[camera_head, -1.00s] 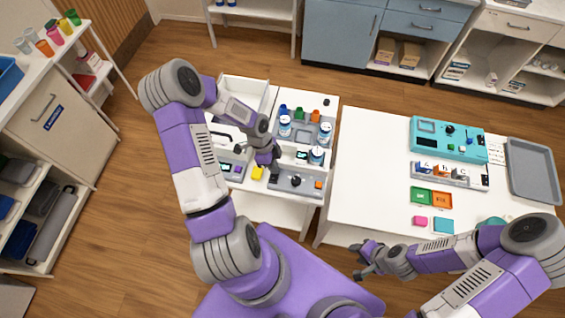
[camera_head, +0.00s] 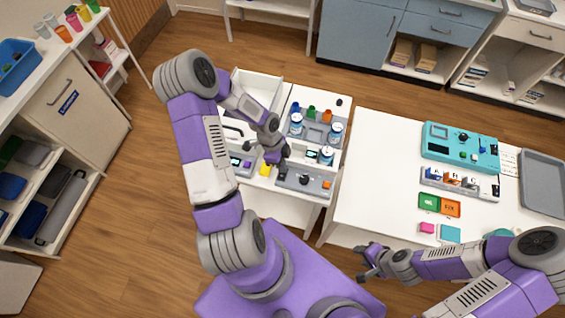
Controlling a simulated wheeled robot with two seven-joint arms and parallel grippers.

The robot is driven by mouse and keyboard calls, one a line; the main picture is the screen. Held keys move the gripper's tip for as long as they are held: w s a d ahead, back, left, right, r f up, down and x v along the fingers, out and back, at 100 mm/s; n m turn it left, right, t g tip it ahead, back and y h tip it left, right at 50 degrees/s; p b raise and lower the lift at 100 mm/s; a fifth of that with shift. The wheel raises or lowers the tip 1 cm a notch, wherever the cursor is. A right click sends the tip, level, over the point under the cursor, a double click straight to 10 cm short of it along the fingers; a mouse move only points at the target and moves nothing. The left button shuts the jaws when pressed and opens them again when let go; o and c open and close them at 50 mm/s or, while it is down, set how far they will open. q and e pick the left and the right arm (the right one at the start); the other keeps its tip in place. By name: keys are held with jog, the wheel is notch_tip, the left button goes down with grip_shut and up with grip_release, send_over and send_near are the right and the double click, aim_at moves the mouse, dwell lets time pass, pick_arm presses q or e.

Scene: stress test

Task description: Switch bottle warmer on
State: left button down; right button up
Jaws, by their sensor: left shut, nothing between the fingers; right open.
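A grey device (camera_head: 291,183) with a dark round knob (camera_head: 304,179) and an orange button (camera_head: 326,185) sits at the front of the white cart. A second grey device with a small lit screen (camera_head: 236,161) sits to its left. I cannot tell which one is the bottle warmer. My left gripper (camera_head: 282,168) is shut and empty, just above the back left edge of the knobbed device; I cannot tell whether it touches. It hides part of the surface there. My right gripper (camera_head: 366,262) is open and empty, in front of the white table.
White bottles with blue labels (camera_head: 336,131) stand behind the knobbed device. A yellow block (camera_head: 265,170) lies just left of my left gripper. The white table (camera_head: 375,170) on the right holds a turquoise panel (camera_head: 460,147), and its left part is clear.

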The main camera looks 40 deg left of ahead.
pick_arm(q)
jog(key=r+p, duration=0.2)
jog(key=r, duration=0.1)
jog(key=w+r+p, duration=0.1)
jog(key=r, duration=0.1)
jog(key=shift+a, duration=0.3)
jog(key=v, duration=0.9)
jog(key=shift+w+a, duration=0.25)
jog(key=shift+w, duration=0.1)
jog(key=shift+s+f, duration=0.1)
jog(key=shift+f, duration=0.1)
